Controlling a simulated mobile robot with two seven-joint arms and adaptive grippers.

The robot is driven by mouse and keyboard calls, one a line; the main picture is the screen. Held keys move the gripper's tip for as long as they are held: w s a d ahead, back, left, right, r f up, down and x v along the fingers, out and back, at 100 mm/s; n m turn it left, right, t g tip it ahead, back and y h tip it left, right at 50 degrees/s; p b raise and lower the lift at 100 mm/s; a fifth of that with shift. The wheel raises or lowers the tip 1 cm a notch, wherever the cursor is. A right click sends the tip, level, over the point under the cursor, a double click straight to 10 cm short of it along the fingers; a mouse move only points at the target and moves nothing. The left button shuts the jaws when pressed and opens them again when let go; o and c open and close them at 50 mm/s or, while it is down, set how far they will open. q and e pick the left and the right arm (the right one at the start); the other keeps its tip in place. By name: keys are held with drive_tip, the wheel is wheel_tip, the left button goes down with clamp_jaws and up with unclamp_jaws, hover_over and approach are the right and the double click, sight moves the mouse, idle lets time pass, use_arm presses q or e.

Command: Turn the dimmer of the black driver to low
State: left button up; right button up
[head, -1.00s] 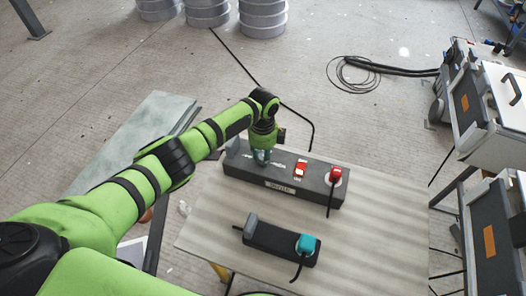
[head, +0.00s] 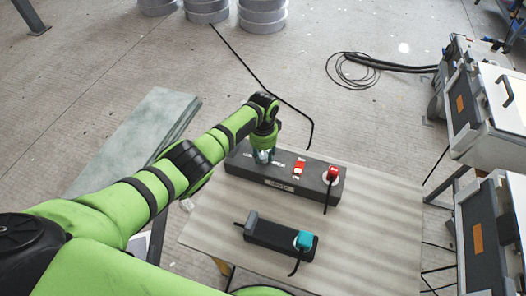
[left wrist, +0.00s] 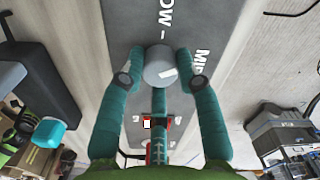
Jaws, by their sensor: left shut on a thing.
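The long dark driver box (head: 240,165) lies at the back of the table, with white lettering, a red rocker switch (head: 298,168) and a red plug (head: 333,174) on top. My left gripper (head: 263,157) points down over its left part. In the left wrist view, the round grey dimmer knob (left wrist: 160,66) with a pale pointer mark sits between the teal fingers of my left gripper (left wrist: 161,80). The gripper is shut on the knob. The letters "OW" and "M" show on the box beside it; the rest of the lettering is partly hidden. My right gripper is out of view.
A smaller black box (head: 270,235) with a teal plug (head: 304,240) and a grey part at its left end lies nearer on the table (head: 375,225). The table's right side is clear. White-and-dark cases (head: 495,110) stand at the right. A cable coil (head: 355,72) lies on the floor.

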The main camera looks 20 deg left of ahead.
sight(263, 156)
use_arm(q)
drive_tip(key=n+p, duration=0.1)
drive_tip(key=n, duration=0.5)
drive_tip(key=shift+n, duration=0.3)
drive_tip(key=n+p, duration=0.1)
drive_tip(key=n, duration=0.4)
drive_tip(key=shift+n, duration=0.4)
drive_tip(key=o, duration=1.2)
drive_tip(key=shift+c, duration=0.2)
drive_tip(key=shift+r, duration=0.1)
drive_tip(key=shift+r, duration=0.55)
wheel_tip(263, 156, up, 11)
drive_tip(key=shift+f, duration=0.15)
